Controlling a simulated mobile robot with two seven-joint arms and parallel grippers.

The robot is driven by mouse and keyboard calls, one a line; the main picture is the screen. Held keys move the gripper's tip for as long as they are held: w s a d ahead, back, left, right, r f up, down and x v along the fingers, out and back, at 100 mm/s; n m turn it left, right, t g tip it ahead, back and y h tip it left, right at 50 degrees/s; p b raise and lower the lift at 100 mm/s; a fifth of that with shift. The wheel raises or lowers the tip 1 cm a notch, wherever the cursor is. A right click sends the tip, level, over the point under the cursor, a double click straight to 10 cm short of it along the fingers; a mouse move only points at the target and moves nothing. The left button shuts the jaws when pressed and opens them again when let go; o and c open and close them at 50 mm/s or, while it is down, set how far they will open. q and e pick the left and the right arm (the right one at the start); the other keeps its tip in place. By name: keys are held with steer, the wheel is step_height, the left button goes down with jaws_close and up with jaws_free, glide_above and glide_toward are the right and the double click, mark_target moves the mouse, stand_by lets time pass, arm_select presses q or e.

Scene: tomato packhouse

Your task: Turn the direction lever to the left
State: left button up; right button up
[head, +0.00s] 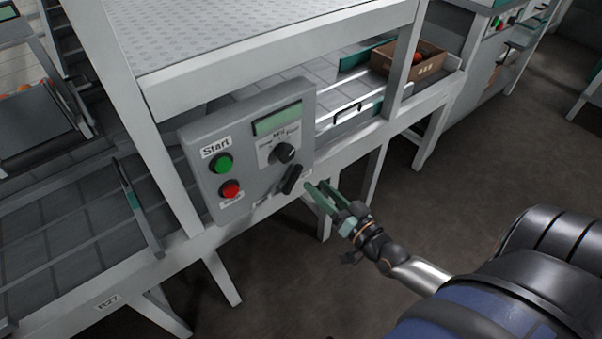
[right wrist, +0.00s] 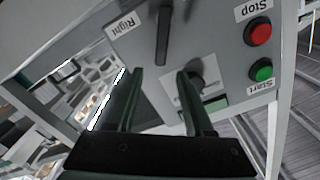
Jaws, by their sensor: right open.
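The direction lever (head: 291,180) is a black bar at the lower right of the grey control panel (head: 207,181). In the head view it is tilted, its upper end to the right. In the right wrist view the lever (right wrist: 163,35) stands just beyond my fingertips, with a "Right" label (right wrist: 126,23) beside it. My right gripper (head: 318,194) is open with green fingers, just right of the lever. Its jaws (right wrist: 160,75) show nothing between them at the tips, and the lever looks apart from them. My left gripper is not in view.
The panel also bears a dark rotary knob (head: 284,153), a green start button (head: 223,163), a red stop button (head: 231,189) and a display (head: 277,121). A cardboard box (head: 428,68) sits on the conveyor behind. Open floor lies below and right of the panel.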

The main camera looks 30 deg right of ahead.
mark_target(301, 171)
steer(key=w, duration=0.7)
steer(key=shift+a+b, duration=0.3)
steer(key=shift+s, duration=0.1)
jaws_close()
stand_by(1.0)
